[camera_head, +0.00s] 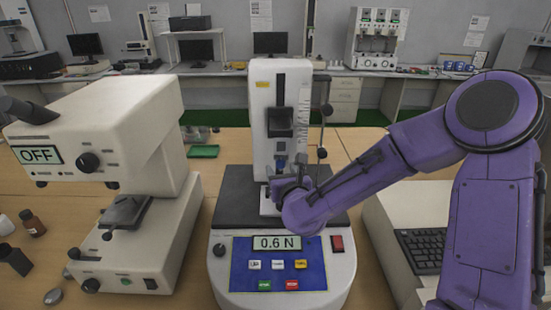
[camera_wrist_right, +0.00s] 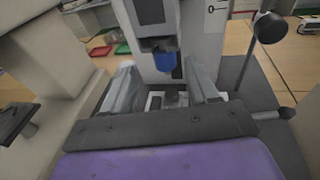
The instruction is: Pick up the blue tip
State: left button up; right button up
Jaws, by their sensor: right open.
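The blue tip (camera_head: 281,147) hangs under the dark carriage of the white force tester's column (camera_head: 262,100) in the head view. It also shows in the right wrist view (camera_wrist_right: 165,63) as a short blue piece at the top centre. My right gripper (camera_head: 286,185) is in front of the column, low over the tester's base, and my purple forearm partly hides it. In the right wrist view its two grey fingers (camera_wrist_right: 160,80) are apart, one on each side of the column's lower part, with nothing between them gripped. My left gripper is not in view.
A white hardness tester (camera_head: 110,125) reading OFF stands left. The force tester's panel (camera_head: 278,262) reads 0.6 N. A keyboard (camera_head: 425,248) lies right. A green tray (camera_head: 204,151) lies behind. A black knob (camera_wrist_right: 269,27) juts beside the column.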

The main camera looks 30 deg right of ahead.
aim_at(282, 166)
jog(key=shift+w+d+r+p, duration=0.35)
jog(key=shift+d+r+p, duration=0.1)
jog(key=shift+d+p, duration=0.25)
jog(key=x, duration=0.2)
jog(key=f+p+x, duration=0.1)
jog(key=x, duration=0.3)
jog(key=shift+a+f+p, duration=0.15)
jog(key=shift+a+p, duration=0.15)
jog(key=shift+s, duration=0.25)
jog(key=shift+s+r, duration=0.25)
jog(key=shift+c, duration=0.9)
jog(key=c, duration=0.5)
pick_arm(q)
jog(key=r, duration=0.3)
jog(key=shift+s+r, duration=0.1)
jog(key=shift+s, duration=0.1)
pick_arm(e)
jog(key=shift+w+f, duration=0.1)
jog(key=shift+w, duration=0.05)
jog(key=c, duration=0.4)
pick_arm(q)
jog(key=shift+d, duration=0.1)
pick_arm(e)
jog(key=shift+o, duration=0.2)
